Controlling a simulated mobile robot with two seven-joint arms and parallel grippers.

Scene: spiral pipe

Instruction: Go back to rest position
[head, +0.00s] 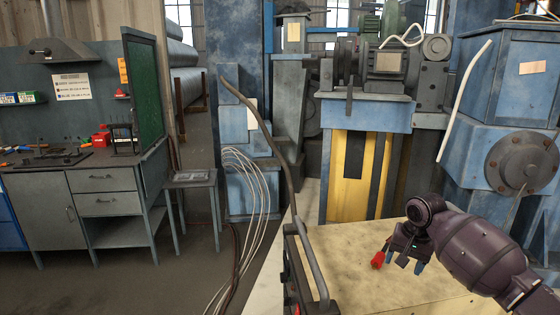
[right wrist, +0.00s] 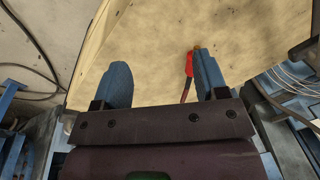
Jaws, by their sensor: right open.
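My right gripper (head: 405,261) is over the pale tabletop (head: 350,282) at the lower right of the head view, its blue fingers pointing down. In the right wrist view the two blue fingers (right wrist: 163,75) stand wide apart and hold nothing. A small red object (head: 377,260) with a darker thin part shows just left of the gripper. In the right wrist view this red object (right wrist: 189,66) appears beside the inner side of the right-hand finger; I cannot tell if they touch. My left gripper is not in view.
Blue and yellow machinery (head: 365,165) stands behind the table. A dark metal rail (head: 308,262) rises at the table's left edge. A grey workbench (head: 85,180) with drawers is at the far left, with open floor before it. Pale cables (head: 262,195) hang in the middle.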

